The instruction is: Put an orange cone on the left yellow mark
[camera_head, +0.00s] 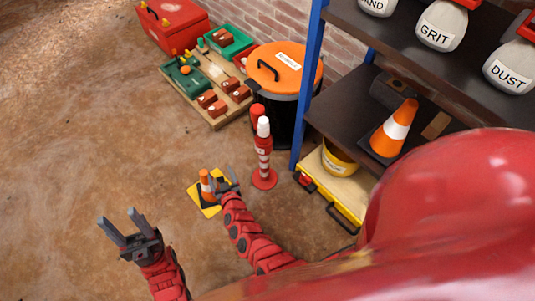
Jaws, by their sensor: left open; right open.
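A small orange cone (205,178) with a pale band stands upright on a yellow mark (209,212) on the floor. A dark base shows under the cone, partly covered by my gripper. My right gripper (222,183) is open at the cone's right side; I cannot tell whether it touches the cone. My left gripper (127,229) is open and empty, over the floor to the left and nearer to me. Another, larger orange cone (395,130) with a white band stands on the shelf at the right. I see only one yellow mark.
A red-and-white post (263,150) stands right of the mark. Behind it are a black bin with an orange lid (284,68), a pallet (224,117) with bricks and a red toolbox (172,22). The shelf's blue upright (307,90) is at right. Floor at left is clear.

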